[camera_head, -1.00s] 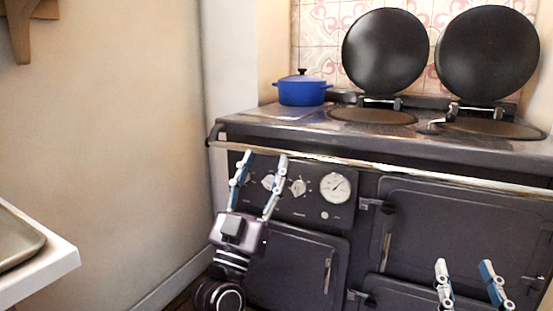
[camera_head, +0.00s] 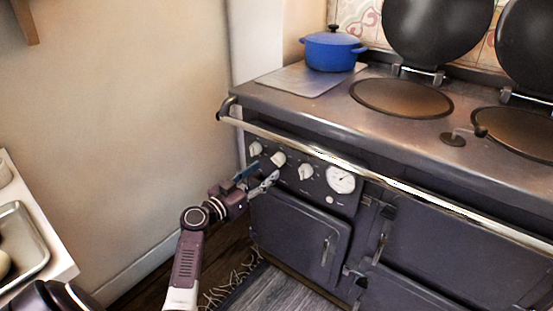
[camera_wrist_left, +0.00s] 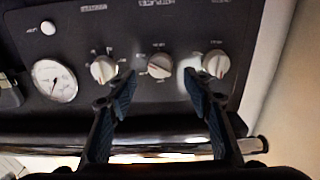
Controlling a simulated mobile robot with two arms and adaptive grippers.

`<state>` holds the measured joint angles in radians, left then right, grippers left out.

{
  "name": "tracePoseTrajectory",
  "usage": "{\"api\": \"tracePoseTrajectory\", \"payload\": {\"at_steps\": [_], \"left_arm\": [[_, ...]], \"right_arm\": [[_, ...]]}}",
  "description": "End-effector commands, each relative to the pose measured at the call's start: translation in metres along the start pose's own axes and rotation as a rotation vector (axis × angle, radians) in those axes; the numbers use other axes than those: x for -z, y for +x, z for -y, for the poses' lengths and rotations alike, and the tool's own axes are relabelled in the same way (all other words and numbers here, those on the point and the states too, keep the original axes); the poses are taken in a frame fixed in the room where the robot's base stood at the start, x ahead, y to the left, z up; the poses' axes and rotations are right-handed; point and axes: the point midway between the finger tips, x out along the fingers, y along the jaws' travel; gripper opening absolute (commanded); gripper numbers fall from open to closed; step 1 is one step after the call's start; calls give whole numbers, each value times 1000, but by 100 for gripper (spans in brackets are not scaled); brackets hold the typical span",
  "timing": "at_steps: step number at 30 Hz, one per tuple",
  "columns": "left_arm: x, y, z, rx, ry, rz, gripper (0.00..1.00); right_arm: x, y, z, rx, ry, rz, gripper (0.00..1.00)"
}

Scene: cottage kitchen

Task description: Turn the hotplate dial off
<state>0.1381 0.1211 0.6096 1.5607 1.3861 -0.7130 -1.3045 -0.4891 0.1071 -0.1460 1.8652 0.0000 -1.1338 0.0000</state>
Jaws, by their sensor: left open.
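Three pale dials sit in a row on the dark front panel of the range (camera_head: 318,194): a left dial (camera_head: 255,148), a middle dial (camera_head: 278,159) and a right dial (camera_head: 305,171). My left gripper (camera_head: 268,170) is open just in front of the panel, below the middle dial in the head view. In the left wrist view, which is upside down, its fingertips (camera_wrist_left: 160,78) spread to either side of the middle dial (camera_wrist_left: 160,65). I cannot tell whether they touch it. The panel lettering is too blurred to read surely. My right gripper is out of view.
A round gauge (camera_head: 341,179) is right of the dials. A metal rail (camera_head: 300,142) runs above the panel. A blue pot (camera_head: 332,50) stands on the range top, near raised hotplate lids (camera_head: 438,30). A counter with a tray (camera_head: 22,240) is at left.

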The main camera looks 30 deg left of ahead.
Motion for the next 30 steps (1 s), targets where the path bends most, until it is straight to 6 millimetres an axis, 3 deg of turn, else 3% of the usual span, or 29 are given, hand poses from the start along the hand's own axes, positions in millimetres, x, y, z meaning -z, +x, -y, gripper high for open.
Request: {"api": "tracePoseTrajectory", "payload": {"at_steps": [9,22,30], "left_arm": [[1,48,0,0,-2,-2,46],[1,58,-1,0,0,-1,46],[1,58,-1,0,0,-1,17]], "right_arm": [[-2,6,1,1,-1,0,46],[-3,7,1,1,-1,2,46],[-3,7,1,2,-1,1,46]]}}
